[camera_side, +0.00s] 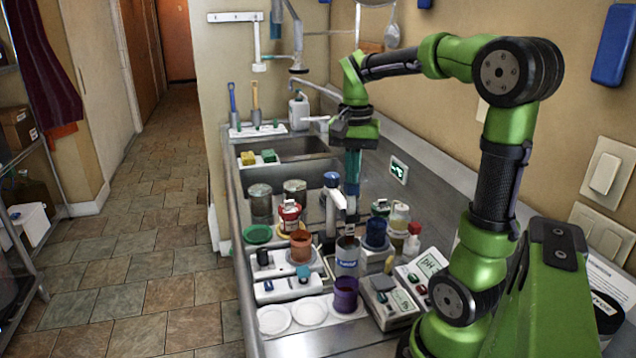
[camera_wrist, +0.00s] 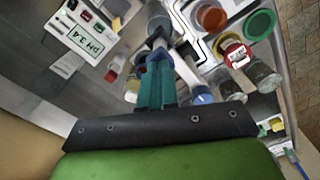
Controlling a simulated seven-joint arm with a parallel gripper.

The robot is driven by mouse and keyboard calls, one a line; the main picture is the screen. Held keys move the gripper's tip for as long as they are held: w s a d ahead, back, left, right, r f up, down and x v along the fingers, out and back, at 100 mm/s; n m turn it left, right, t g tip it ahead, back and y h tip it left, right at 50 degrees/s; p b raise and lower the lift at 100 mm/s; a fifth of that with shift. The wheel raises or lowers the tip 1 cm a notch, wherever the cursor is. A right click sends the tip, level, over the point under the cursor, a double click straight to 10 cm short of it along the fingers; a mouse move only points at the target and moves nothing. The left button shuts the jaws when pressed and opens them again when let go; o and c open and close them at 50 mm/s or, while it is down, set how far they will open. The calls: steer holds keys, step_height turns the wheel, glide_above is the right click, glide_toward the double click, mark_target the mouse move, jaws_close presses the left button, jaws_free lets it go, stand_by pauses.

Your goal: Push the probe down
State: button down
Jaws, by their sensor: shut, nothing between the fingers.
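My gripper (camera_side: 352,192) points straight down over the middle of the counter, its teal fingers together and empty. In the wrist view its fingertips (camera_wrist: 158,58) show in front of a dark blue container. What looks like the probe stand has a blue top (camera_side: 331,180) and a pale upright arm just left of my gripper; the blue top also shows in the wrist view (camera_wrist: 203,95), right of the fingers. A clear jar with a blue label (camera_side: 347,256) stands below and nearer the side camera. I cannot make out the probe's tip or its depth, nor any contact.
A dark blue container (camera_side: 376,233) stands close right of my gripper, with a red-capped bottle (camera_side: 413,238) beyond it. The pH meter (camera_side: 430,266) is at right. A red-labelled jar (camera_side: 290,217) and a brown cup (camera_side: 301,246) are at left. The sink (camera_side: 290,150) lies behind.

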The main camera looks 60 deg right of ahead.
mark_target(352, 187)
steer(key=shift+f, duration=2.05)
steer(key=shift+r, duration=2.55)
